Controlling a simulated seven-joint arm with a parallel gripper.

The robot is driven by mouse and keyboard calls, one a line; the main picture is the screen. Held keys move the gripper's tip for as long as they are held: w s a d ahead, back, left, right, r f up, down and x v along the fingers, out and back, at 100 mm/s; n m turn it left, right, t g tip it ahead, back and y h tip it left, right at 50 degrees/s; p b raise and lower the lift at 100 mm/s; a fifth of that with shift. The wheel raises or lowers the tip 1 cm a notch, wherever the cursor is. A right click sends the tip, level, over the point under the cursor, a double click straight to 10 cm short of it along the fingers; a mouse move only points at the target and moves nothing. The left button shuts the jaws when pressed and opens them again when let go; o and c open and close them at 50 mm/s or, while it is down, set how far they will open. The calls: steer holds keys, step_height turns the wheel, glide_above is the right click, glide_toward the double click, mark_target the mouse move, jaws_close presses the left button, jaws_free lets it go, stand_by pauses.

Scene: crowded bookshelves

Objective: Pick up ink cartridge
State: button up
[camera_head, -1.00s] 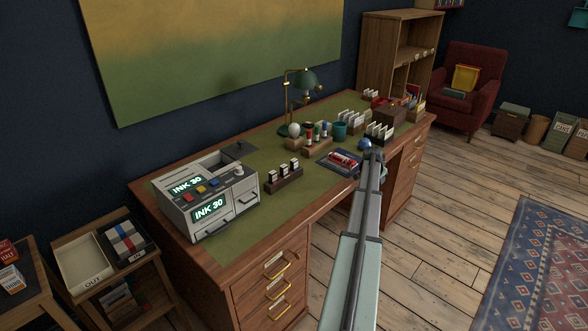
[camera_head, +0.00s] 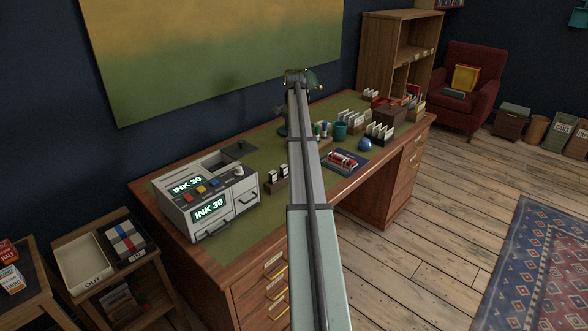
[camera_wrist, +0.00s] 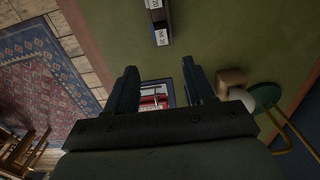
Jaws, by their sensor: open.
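My gripper (camera_wrist: 160,75) is open and empty in the wrist view, its two dark fingers apart above the desk. In the head view my arm reaches over the desk towards the lamp. A dark holder (camera_head: 277,187) on the green desk mat carries small dark pieces with white labels (camera_head: 284,170); part of it is behind my arm. These labelled pieces also show at the top of the wrist view (camera_wrist: 161,37), apart from my fingers. I cannot read their labels clearly or tell for sure which is the ink cartridge. A red object on a dark blue tray (camera_head: 342,160) lies to the right.
A grey machine (camera_head: 208,200) reading INK 30 stands at the desk's left. A green lamp (camera_head: 310,79), a teal cup (camera_head: 340,130), card racks (camera_head: 380,131) and a blue ball (camera_head: 364,145) stand towards the far end. Green mat is bare around the holder.

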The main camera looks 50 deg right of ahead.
step_height(320, 180, down, 8)
steer(key=shift+f, duration=0.2)
steer(key=shift+w+a+f, duration=0.1)
steer(key=shift+w+f, duration=0.05)
steer(key=shift+f, duration=2.45)
jaws_close()
